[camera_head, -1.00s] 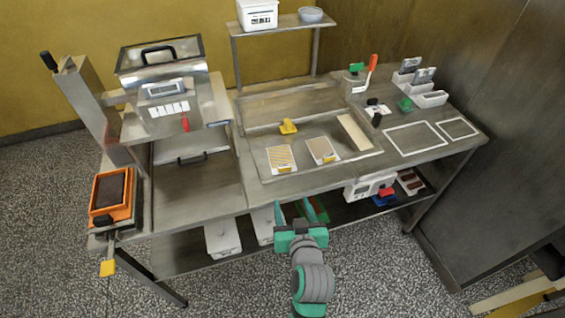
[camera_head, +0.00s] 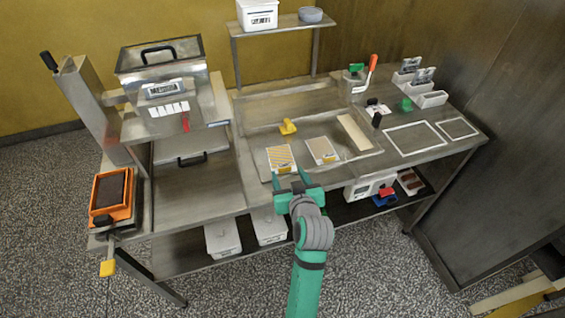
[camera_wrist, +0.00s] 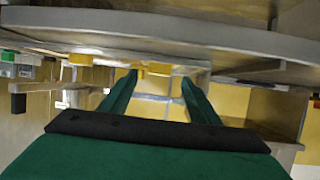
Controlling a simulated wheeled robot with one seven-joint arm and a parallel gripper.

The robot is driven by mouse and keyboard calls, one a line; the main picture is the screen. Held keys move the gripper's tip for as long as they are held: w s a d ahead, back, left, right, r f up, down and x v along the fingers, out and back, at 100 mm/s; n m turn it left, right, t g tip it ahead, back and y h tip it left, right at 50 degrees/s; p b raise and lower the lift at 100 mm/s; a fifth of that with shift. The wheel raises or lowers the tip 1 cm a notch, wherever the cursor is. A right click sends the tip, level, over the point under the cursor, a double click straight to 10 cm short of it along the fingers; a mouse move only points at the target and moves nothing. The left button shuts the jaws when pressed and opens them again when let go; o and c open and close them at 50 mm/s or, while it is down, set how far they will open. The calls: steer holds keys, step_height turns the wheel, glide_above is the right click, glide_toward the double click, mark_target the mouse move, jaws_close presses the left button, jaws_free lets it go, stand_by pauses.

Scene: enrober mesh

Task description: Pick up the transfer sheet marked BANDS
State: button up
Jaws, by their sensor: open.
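Two flat sheets lie side by side in the recessed tray area of the bench. The left sheet (camera_head: 281,156) has orange stripes; the right sheet (camera_head: 321,150) is plain tan. Each has a pale border and a small yellow tab at its front edge. Their lettering is too small to read, but the striped one fits BANDS. My gripper (camera_head: 291,180) is open at the bench's front edge, just in front of the striped sheet, hiding part of its front. In the wrist view my two green fingers (camera_wrist: 158,88) are apart with nothing gripped; small yellow pieces (camera_wrist: 159,69) show beyond them.
A yellow-handled tool (camera_head: 288,127) stands behind the sheets, and a pale strip (camera_head: 355,133) lies to their right. A machine with a steel lid (camera_head: 160,55) is at the left. White outlined frames (camera_head: 414,138) and small bins (camera_head: 432,99) are at the right. White tubs (camera_head: 222,239) sit on the lower shelf.

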mark_target(285, 167)
steer(key=x, duration=0.4)
steer(key=shift+c, duration=0.3)
steer(key=c, duration=1.1)
steer(key=shift+r, duration=0.1)
